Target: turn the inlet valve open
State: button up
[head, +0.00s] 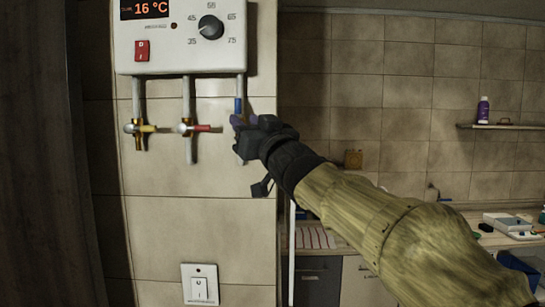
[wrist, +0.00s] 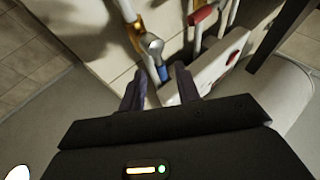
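The valve with a blue handle (head: 238,105) is on the right-hand pipe under the white heater; my gripper hides most of it in the head view. In the wrist view its silver, round-ended body (wrist: 153,45) and blue handle (wrist: 163,73) show. My gripper (head: 240,124) is at this valve. In the wrist view its two dark fingers (wrist: 159,84) are open, one on each side of the blue handle, with a visible gap to each. No label shows which valve is the inlet.
The heater (head: 180,60) has a 16 °C display, a dial (head: 210,27) and a red switch (head: 142,50). A red-handled valve (head: 205,128) and a yellow-handled valve (head: 146,128) sit to the left. A wall switch (head: 199,285) is below. A counter lies behind my arm.

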jog(key=b+v, duration=0.2)
jog(key=v, duration=0.8)
jog(key=shift+s+d+b, duration=0.15)
jog(key=shift+b, duration=0.2)
jog(key=shift+f, duration=0.25)
jog(key=w+d+f+m+g+h, duration=0.1)
jog(key=d+f+m+g+h, duration=0.2)
jog(key=f, duration=0.7)
jog(key=w+d+f+m+g+h, duration=0.15)
jog(key=d+f+h, duration=0.25)
jog(key=f, duration=0.6)
jog(key=w+d+f+m+g+h, duration=0.1)
jog(key=w+d+f+m+h, duration=0.2)
jog(key=f, duration=0.7)
jog(key=s+d+f+g+h, duration=0.1)
jog(key=s+f+g, duration=0.4)
jog(key=s+f, duration=0.5)
jog(key=s+d+f+g, duration=0.3)
jog(key=s+f+g, duration=0.3)
jog(key=s+f, duration=0.4)
notch_tip(320, 180, down, 5)
jog(key=shift+s+r+n+h, duration=0.1)
jog(key=shift+s+n+h, duration=0.15)
jog(key=shift+n+h, duration=0.2)
jog(key=shift+c, duration=0.4)
